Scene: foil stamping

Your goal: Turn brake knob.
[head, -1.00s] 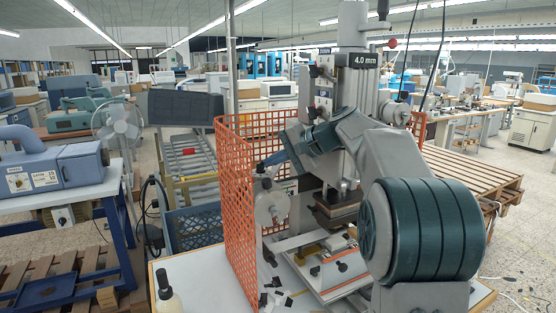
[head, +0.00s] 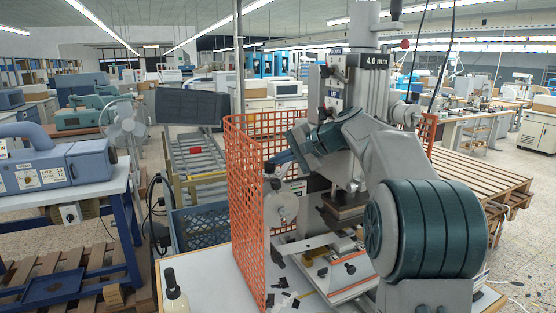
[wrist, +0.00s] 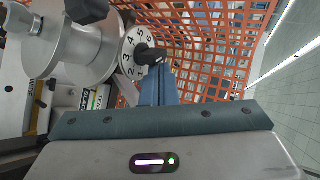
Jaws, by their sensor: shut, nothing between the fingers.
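The brake knob (wrist: 148,54) looks like a small black knob on a white dial (wrist: 132,50) with black numbers. In the wrist view it sits beside a large grey reel (wrist: 75,45). The reel also shows in the head view (head: 284,205), by the orange mesh guard. My gripper (wrist: 159,69) has its blue fingers shut with nothing between them. The fingertips are right at the knob, overlapping its lower edge in the wrist view; I cannot tell whether they touch it. In the head view my gripper (head: 279,158) is just above the reel, and the knob is hard to make out.
The orange mesh guard (head: 246,215) stands close to the left of the reel and behind my fingers. Another black knob (wrist: 88,8) is at the top of the wrist view. The press head (head: 346,200) is right of the reel. A bottle (head: 174,292) stands at the table's front left.

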